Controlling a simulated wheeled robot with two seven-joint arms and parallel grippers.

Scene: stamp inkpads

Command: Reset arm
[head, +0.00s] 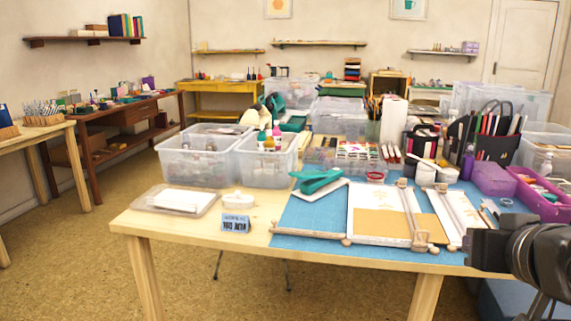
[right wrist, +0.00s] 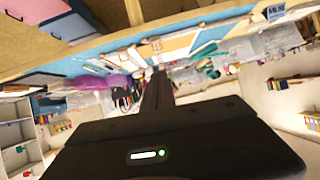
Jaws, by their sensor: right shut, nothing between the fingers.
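My right gripper (head: 484,249) is at the right edge of the head view, by the table's front right corner. It is shut and empty, and its dark fingers point in toward the table. In the right wrist view the gripper (right wrist: 157,82) shows as a dark closed pair of fingers, with the table scene turned on its side and upside down behind it. My left gripper is in neither view.
The wooden table (head: 180,222) carries a blue mat (head: 310,215) with wooden frames, a green stapler-like tool (head: 318,181), clear bins (head: 195,163) and a purple box (head: 492,179). The gripper is close to the table's right front. Open floor (head: 75,255) lies at left.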

